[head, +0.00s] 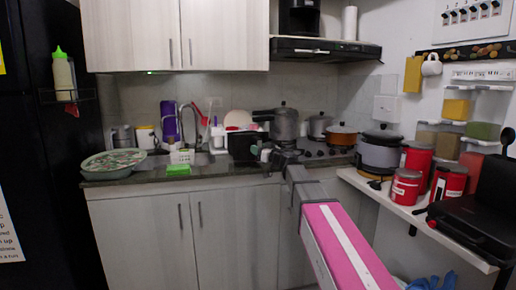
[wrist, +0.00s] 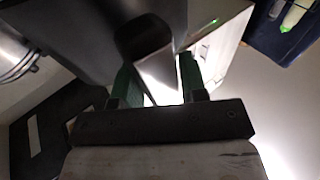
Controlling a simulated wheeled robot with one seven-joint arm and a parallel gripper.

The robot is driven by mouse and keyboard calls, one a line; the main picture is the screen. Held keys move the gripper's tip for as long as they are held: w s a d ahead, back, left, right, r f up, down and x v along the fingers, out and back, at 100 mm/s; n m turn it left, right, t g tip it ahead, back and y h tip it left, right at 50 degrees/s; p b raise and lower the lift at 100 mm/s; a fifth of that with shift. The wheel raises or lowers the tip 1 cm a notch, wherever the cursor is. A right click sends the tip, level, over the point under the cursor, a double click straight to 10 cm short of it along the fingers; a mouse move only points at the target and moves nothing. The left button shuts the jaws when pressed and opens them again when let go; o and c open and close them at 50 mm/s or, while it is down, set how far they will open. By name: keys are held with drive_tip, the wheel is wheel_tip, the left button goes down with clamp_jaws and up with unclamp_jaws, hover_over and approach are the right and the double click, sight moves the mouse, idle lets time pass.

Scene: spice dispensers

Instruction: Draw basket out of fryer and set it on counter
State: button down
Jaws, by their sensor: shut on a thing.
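My gripper (wrist: 160,80) has green fingers on both sides of a dark bar-shaped handle and is shut on it. The handle belongs to the dark, flat-sided basket (wrist: 85,25) filling the upper part of the wrist view. In the head view a black box (head: 243,147), which looks like this basket, is at the counter (head: 225,174), just left of the end of my arm. I cannot tell whether it touches the counter. My fingertips are too small to make out in the head view. A black appliance (head: 299,18) on the range hood may be the fryer; I cannot tell.
The sink with its faucet (head: 183,125) and a green sponge (head: 178,170) are left of the box. A pressure cooker (head: 285,124) and an orange pot (head: 341,134) are on the stove. A large bowl (head: 113,163) fills the counter's left end. Red canisters (head: 405,187) stand at right.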

drive_tip(key=shift+f, duration=1.65)
drive_tip(key=c, duration=0.6)
unclamp_jaws()
drive_tip(key=v, duration=1.1)
drive_tip(key=shift+r, duration=0.1)
